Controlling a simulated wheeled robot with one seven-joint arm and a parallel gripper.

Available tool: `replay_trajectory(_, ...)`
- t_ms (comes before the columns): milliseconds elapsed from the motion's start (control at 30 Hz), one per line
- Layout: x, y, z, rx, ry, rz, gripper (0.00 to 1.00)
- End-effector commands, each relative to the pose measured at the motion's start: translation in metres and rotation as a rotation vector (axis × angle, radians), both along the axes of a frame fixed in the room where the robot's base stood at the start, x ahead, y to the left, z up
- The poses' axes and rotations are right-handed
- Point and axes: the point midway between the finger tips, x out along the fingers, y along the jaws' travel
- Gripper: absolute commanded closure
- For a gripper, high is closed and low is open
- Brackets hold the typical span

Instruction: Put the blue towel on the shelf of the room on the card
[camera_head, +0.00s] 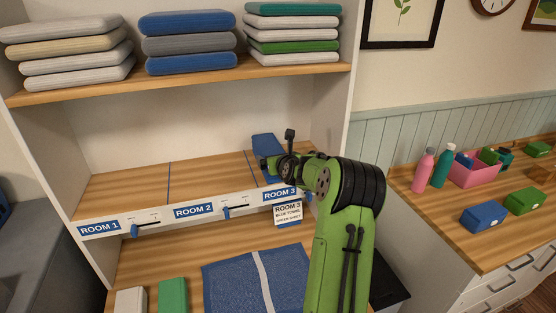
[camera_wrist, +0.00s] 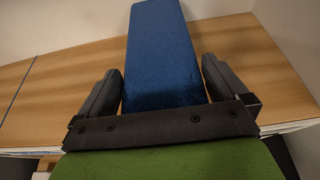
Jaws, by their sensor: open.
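A blue towel (camera_head: 266,143) lies on the Room 3 section of the middle shelf (camera_head: 205,172), towards its right end. In the wrist view the towel (camera_wrist: 160,45) lies lengthwise between the two fingers of my gripper (camera_wrist: 163,75). The fingers are apart, with a visible gap on each side of it. In the head view my gripper (camera_head: 270,165) is at the near end of the towel, and my arm hides part of that section. The card (camera_head: 288,213) hangs under the Room 3 label (camera_head: 280,194) and reads "ROOM 3, BLUE TOWEL"; its last line is too small to read surely.
The Room 1 (camera_head: 125,190) and Room 2 (camera_head: 205,172) sections are bare. Folded towels are stacked on the top shelf (camera_head: 200,84). A striped blue cloth (camera_head: 230,285), a green block (camera_head: 172,295) and a white block (camera_head: 130,300) lie below. Bottles and boxes stand on the right counter (camera_head: 445,225).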

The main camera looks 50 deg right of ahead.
Motion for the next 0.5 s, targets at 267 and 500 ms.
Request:
replay_trajectory(267, -0.054, 0.028, 0.021, -0.006, 0.000, -0.005, 0.00)
replay_trajectory(500, -0.091, 0.049, 0.038, -0.003, 0.001, -0.002, 0.00)
